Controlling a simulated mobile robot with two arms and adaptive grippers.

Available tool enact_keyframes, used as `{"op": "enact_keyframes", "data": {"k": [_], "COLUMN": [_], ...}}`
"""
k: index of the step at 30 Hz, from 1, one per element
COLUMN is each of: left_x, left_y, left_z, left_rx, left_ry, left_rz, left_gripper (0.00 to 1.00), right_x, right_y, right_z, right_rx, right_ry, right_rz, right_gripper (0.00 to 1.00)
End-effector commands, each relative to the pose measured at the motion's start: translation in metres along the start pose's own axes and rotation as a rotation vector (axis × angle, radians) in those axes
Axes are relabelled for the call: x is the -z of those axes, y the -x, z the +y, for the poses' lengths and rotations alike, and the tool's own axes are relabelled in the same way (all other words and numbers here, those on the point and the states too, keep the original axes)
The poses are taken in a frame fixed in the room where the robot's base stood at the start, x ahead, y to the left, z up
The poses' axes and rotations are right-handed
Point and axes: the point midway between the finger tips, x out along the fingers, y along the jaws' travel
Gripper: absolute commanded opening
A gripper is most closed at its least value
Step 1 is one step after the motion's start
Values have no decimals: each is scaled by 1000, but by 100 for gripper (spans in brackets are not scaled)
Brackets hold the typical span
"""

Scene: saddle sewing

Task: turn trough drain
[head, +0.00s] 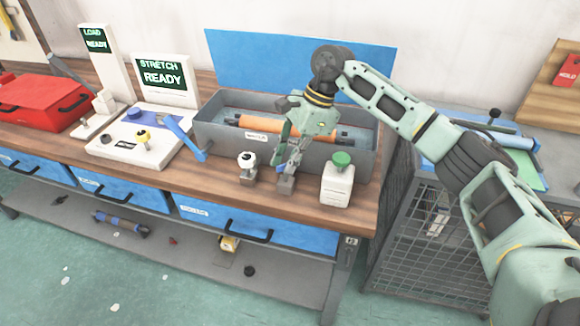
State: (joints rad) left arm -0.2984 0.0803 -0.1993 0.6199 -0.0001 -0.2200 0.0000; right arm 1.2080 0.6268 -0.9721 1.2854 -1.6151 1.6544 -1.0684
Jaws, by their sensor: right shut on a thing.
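The grey metal trough (215,137) stands on the wooden bench, with an orange roller (262,131) lying inside it. My right gripper (291,166) points down at the trough's front wall, right of its middle. Its fingers are shut on the trough drain, a small grey fitting (286,184) low in front of that wall. The fingers hide most of the drain, so I cannot tell which way its handle is turned. My left gripper is not in view.
A white-knobbed fitting (247,160) stands just left of the drain. A white bottle with a green cap (338,185) stands close on the right. A blue lever (184,135) is at the trough's left. A blue panel (245,65) rises behind.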

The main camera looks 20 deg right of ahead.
Motion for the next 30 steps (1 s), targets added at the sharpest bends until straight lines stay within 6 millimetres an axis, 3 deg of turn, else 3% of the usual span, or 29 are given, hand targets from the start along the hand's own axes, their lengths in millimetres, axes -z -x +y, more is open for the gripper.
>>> {"op": "enact_keyframes", "data": {"k": [7,23,24,30], "left_x": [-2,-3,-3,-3], "left_y": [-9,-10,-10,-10], "left_z": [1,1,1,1], "left_rx": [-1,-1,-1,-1], "left_ry": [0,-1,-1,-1], "left_rz": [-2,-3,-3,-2], "left_gripper": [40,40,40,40], "right_x": [0,0,0,0], "right_y": [2,4,4,2], "right_z": [-3,-3,-3,-2], "right_rx": [-27,-36,-36,-39], "right_ry": [82,107,107,107], "right_rz": [-1,-1,-1,0], "right_gripper": [0,0,12,29]}}
